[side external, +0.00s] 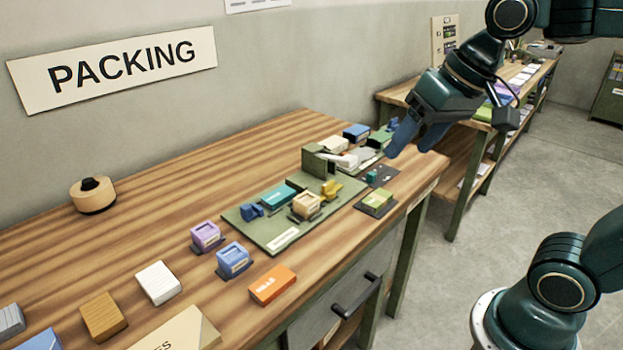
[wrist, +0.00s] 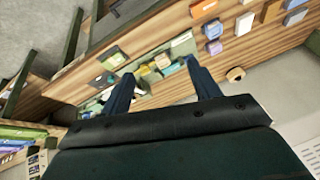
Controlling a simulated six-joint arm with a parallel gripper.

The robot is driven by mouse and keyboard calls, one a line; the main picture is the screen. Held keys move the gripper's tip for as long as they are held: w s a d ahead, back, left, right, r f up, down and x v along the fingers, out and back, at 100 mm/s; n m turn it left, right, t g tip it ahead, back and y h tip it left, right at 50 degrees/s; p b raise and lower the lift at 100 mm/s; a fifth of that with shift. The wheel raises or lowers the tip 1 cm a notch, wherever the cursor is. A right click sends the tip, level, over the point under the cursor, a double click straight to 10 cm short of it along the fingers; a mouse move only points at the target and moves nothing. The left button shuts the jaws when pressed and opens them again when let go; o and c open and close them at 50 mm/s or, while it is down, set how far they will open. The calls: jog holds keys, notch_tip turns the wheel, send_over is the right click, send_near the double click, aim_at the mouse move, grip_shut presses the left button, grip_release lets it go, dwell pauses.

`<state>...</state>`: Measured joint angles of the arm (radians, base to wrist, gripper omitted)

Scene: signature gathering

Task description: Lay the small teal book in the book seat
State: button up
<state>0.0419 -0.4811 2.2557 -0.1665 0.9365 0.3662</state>
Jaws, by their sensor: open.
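A teal book-like block (side external: 277,195) lies on the green board (side external: 268,235) on the packing bench, beside a blue block-like piece (side external: 252,211). In the wrist view a teal block (wrist: 172,69) shows between my fingers, well beyond them. A smaller teal piece (side external: 372,176) sits on a dark pad (side external: 384,178) right of the board. I cannot tell which part is the book seat. My gripper (side external: 408,150) is open and empty, above the bench's right end, apart from everything; its fingers also show in the wrist view (wrist: 160,70).
A cream box (side external: 306,205) and yellow pieces (side external: 331,189) share the board, with a tall green block (side external: 318,161) at its back. A green item (side external: 377,199) lies on another dark pad. Purple (side external: 207,236), blue (side external: 233,259) and orange (side external: 272,285) boxes stand in front. The bench's back left is mostly clear.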

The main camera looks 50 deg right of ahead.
jog(key=s+d+f+n+h, duration=0.1)
jog(key=s+d+f+n, duration=0.1)
jog(key=s, duration=0.5)
jog(key=shift+s+f+n+t, duration=0.15)
jog(key=shift+f+n+t, duration=0.2)
jog(key=shift+f, duration=0.55)
